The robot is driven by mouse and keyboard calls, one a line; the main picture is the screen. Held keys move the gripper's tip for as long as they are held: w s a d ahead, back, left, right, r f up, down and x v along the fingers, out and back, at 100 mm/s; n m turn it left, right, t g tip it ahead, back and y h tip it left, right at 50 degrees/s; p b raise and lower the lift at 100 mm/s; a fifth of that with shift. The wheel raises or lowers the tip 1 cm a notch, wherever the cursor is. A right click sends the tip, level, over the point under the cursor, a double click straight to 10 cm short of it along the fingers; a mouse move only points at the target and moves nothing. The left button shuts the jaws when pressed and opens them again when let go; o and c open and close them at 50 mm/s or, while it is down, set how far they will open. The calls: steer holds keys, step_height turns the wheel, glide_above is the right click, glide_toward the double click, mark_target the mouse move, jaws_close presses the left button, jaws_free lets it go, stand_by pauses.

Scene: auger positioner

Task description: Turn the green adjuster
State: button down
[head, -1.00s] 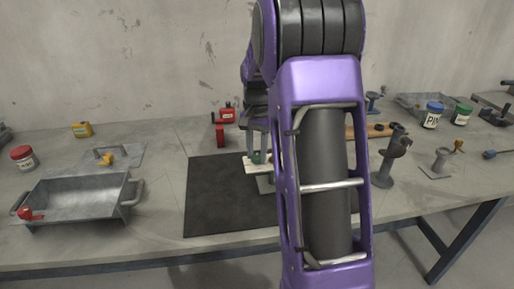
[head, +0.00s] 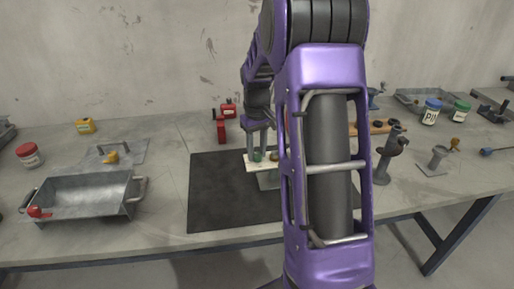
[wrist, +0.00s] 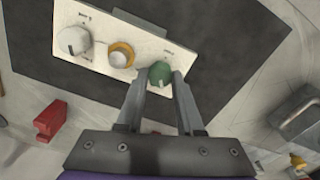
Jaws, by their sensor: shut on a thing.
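The green adjuster (wrist: 160,73) is a round knob at one end of a pale panel (wrist: 142,37) in the wrist view. My gripper (wrist: 163,78) is shut on it, with one finger on each side. In the head view the panel (head: 251,164) stands on a black mat, and my gripper (head: 257,153) reaches down to the green adjuster (head: 258,157) from above. A white knob (wrist: 73,41) and a yellow-ringed knob (wrist: 121,55) sit on the same panel. In the head view my arm hides the panel's right part.
The black mat (head: 215,205) is clear to the left of the panel. A grey metal tray (head: 85,197) stands at left. A red object (head: 221,130) stands behind the mat. A dark grey post (head: 385,165) stands right of my arm.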

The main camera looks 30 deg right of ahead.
mark_target(256, 154)
steer(key=n+p, duration=0.1)
steer(key=n, duration=0.5)
steer(key=shift+p, duration=0.3)
steer(key=n, duration=0.6)
steer(key=shift+n, duration=0.4)
steer(key=shift+a, duration=0.1)
steer(key=c, duration=0.5)
jaws_free()
steer(key=shift+c, duration=0.2)
steer(key=shift+r, duration=0.1)
step_height(256, 154, up, 17)
steer(key=shift+r, duration=0.15)
